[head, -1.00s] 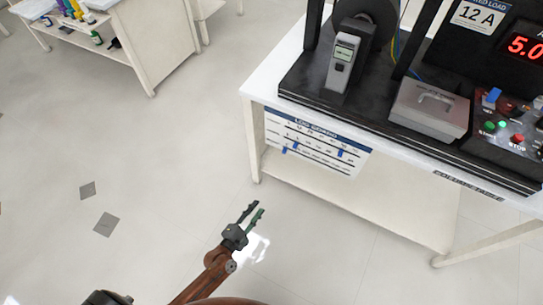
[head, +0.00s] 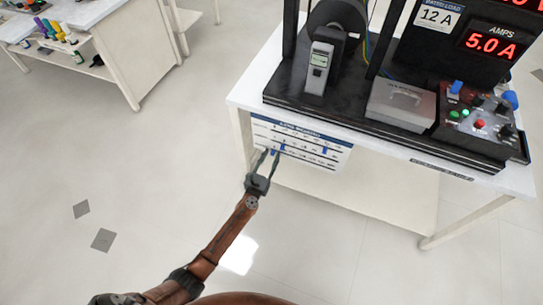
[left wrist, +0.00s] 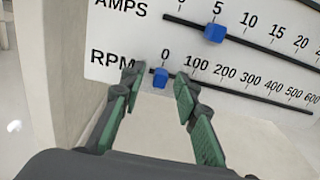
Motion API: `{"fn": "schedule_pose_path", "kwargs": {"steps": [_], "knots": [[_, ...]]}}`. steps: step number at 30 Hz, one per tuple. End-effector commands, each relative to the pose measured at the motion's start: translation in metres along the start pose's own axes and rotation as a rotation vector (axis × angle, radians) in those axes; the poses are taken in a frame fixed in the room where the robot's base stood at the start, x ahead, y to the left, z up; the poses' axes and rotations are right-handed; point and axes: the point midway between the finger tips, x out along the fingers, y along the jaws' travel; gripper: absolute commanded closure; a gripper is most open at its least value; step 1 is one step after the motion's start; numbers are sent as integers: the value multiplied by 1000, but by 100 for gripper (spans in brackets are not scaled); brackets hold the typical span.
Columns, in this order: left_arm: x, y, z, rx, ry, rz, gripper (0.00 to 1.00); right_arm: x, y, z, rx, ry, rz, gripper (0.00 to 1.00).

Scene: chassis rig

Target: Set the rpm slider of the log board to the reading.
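The log board (head: 300,160) hangs on the front of the white table, below its top. In the left wrist view the blue rpm slider knob (left wrist: 160,77) sits at about 0 on its rail. The blue amps knob (left wrist: 215,33) sits at about 5 on the rail above. My left gripper (head: 269,156) is open at the board's left part. Its green-padded fingers stand either side of the rpm knob, with a gap on each side. A handheld meter (head: 318,68) stands on the rig; its small green display is too small to read. My right gripper is not in view.
The rig's red display (head: 490,44) reads 5.0 A, beside a 12 A rated load label (head: 437,17). A grey box (head: 402,104) and a button panel (head: 477,122) are on the rig. A table leg (head: 243,135) is left of the board. Open floor lies left.

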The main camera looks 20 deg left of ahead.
Motion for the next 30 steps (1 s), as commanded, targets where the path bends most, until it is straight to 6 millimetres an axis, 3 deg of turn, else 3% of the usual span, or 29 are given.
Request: {"fn": "schedule_pose_path", "kwargs": {"steps": [10, 22, 30], "knots": [[4, 0, 0, 1, 0, 0, 72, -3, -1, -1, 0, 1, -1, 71], [4, 0, 0, 1, 0, 0, 99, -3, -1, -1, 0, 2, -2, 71], [4, 0, 0, 1, 0, 0, 100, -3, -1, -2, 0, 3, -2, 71]]}}
